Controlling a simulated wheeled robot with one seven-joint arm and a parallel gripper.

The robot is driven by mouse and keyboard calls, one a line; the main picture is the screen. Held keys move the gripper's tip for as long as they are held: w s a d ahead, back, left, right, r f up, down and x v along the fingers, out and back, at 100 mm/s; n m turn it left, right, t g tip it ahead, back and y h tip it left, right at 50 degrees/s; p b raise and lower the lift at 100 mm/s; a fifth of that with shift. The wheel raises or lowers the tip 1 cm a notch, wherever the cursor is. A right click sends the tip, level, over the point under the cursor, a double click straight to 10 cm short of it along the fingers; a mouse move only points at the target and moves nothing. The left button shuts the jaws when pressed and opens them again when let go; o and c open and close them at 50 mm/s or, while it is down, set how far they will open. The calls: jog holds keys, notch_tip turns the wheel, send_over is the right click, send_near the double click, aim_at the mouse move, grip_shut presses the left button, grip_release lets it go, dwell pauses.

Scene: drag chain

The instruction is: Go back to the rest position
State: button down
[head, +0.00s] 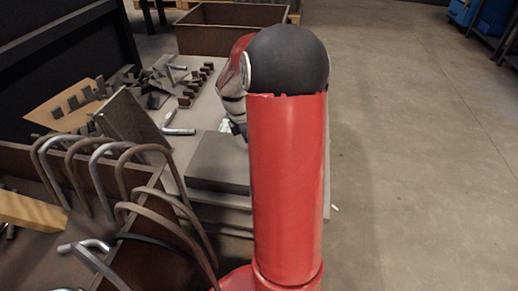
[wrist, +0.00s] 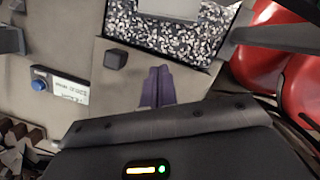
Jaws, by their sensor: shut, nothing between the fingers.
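My gripper (wrist: 157,86) shows in the wrist view as two dark purple fingers pressed together, shut and empty. It points at a pale grey-brown surface. In the head view my red arm stands upright in the middle and hides the gripper.
In the head view, bent metal rods (head: 96,178) rise from a brown crate at the left. Dark slabs (head: 218,163) lie beside my arm, and a brown box (head: 215,41) stands behind.

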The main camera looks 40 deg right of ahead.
jog(key=shift+v, duration=1.7)
